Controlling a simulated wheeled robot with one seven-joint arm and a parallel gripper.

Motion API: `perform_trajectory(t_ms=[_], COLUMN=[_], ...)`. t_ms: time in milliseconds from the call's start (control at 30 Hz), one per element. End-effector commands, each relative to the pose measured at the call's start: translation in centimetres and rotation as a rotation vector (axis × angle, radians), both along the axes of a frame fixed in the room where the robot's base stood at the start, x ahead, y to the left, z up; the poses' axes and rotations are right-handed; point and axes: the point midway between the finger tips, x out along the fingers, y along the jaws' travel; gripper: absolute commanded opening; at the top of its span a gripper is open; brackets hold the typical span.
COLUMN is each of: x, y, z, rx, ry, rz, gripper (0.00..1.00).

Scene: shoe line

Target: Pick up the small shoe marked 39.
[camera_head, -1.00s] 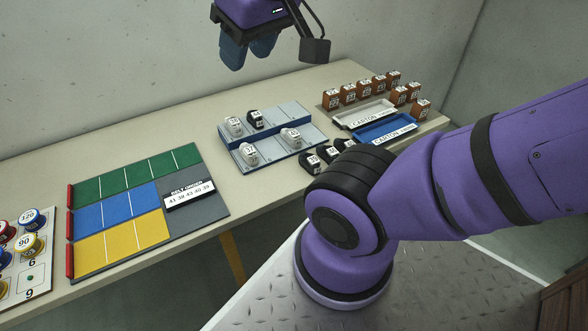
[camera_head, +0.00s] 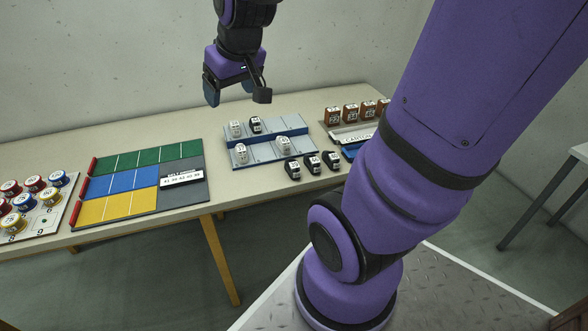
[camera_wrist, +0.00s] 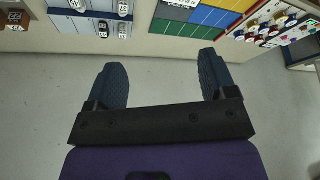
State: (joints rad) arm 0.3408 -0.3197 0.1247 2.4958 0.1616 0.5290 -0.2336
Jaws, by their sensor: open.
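Several small shoes with number labels are on and beside a grey-blue rack (camera_head: 268,152). On the rack are a white shoe (camera_head: 236,129) and a black shoe (camera_head: 256,125) at the back, and two white shoes (camera_head: 241,153) (camera_head: 284,145) in front. Three black shoes (camera_head: 292,169) (camera_head: 313,163) (camera_head: 331,160) stand in a row at its front right. The labels are too small to read surely, so I cannot tell which is 39. My gripper (camera_head: 232,92) is open and empty, high above the table behind the rack. The wrist view shows its two separated fingers (camera_wrist: 162,82), with some shoes (camera_wrist: 103,29) at the top edge.
A coloured mat (camera_head: 196,196) with a number card (camera_head: 181,179) lies left of the rack. A board (camera_head: 48,216) with several round tins is at far left. Brown boxes (camera_head: 351,113) and a carton tray (camera_head: 352,137) are at right. My arm hides part of that side.

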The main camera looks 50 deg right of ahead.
Motion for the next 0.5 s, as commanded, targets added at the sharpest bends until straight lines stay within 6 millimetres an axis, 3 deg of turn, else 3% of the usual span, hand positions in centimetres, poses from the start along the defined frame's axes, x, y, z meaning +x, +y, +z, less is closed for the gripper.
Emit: perform_trajectory(t_ms=[200,500], x=[4.0,6.1], y=[-5.3,-13.3], z=[-5.6,-14.4], rx=[0.013,0.024], ry=[0.012,0.016], rz=[-0.08,-0.209], gripper=[0.78,0.78])
